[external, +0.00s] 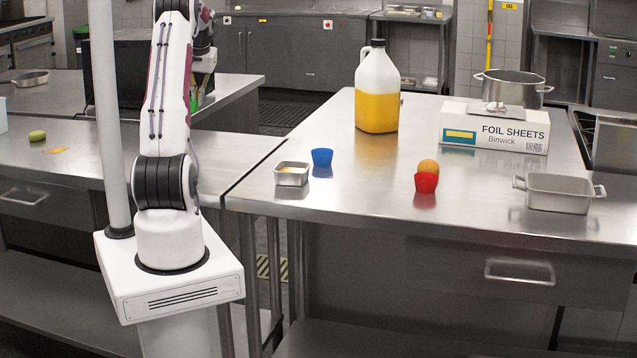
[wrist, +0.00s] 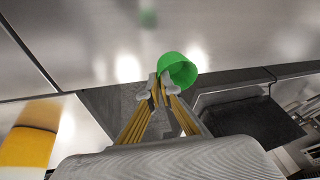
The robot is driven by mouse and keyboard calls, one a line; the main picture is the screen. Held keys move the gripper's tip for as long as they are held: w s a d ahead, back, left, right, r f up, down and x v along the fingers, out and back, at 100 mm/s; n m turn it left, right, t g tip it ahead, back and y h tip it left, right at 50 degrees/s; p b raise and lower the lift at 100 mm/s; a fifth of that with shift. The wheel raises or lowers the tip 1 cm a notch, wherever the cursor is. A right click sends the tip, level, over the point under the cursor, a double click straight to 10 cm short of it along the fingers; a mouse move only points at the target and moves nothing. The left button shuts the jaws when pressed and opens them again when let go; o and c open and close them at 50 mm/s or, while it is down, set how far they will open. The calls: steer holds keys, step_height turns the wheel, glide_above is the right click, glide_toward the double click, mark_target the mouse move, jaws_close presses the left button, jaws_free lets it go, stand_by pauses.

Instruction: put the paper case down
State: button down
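A green paper case (wrist: 178,69) shows in the wrist view at the tips of my gripper (wrist: 159,84). The two fingers are drawn close together, and the left wall of the case appears pinched between them. The case is tilted, with its round opening facing the camera. In the external view my gripper is mostly hidden behind my arm. A small green patch shows there beside the arm, but I cannot tell whether it is the case. A blue paper case (external: 322,157) and a red paper case (external: 426,182) stand on the right steel counter (external: 370,210).
The right counter holds a small metal tin (external: 291,174), a yellow-filled jug (external: 377,92), a foil box (external: 493,127), a pot (external: 511,89), a handled pan (external: 558,193) and an orange round thing (external: 428,166). Its middle is clear. A green round thing (external: 37,135) lies on the left counter.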

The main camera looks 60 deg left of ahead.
steer(key=shift+f, duration=3.15)
steer(key=shift+f, duration=1.85)
steer(key=shift+f, duration=0.15)
steer(key=c, duration=2.3)
jaws_free()
